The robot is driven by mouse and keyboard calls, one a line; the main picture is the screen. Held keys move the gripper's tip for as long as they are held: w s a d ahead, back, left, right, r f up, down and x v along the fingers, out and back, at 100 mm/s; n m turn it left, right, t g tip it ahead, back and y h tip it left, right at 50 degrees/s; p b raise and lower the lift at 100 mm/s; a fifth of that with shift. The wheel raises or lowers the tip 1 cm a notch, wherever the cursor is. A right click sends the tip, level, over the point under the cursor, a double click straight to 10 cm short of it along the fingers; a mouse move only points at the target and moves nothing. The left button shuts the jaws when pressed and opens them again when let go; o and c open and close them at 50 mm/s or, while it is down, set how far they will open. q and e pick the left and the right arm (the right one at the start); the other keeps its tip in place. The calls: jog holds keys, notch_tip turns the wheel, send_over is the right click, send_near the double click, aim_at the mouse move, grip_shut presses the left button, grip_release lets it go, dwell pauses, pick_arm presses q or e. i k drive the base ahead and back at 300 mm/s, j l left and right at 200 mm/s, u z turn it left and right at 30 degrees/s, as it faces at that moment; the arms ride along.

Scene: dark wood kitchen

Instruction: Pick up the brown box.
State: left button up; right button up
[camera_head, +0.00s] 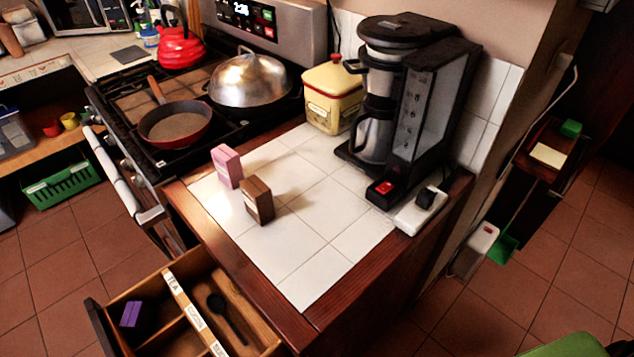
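The brown box (258,201) stands upright on the white tiled counter (310,245), toward its left edge. A pink box (227,166) stands just behind it and to the left, with a small gap between them. Neither of my grippers shows in the head view, and nothing is touching the brown box.
A black coffee maker (437,105) and a yellow-and-red tin (333,95) stand at the back of the counter. The stove at left holds a frying pan (175,124) and a domed silver lid (249,80). An open drawer (152,292) juts out below. The counter's front is clear.

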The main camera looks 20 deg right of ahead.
aim_at(258, 197)
jog(key=k+j+z, duration=0.25)
jog(key=k+j, duration=0.35)
jog(key=k+j+z, duration=0.3)
jog(key=k+j, duration=0.2)
jog(key=k, duration=0.2)
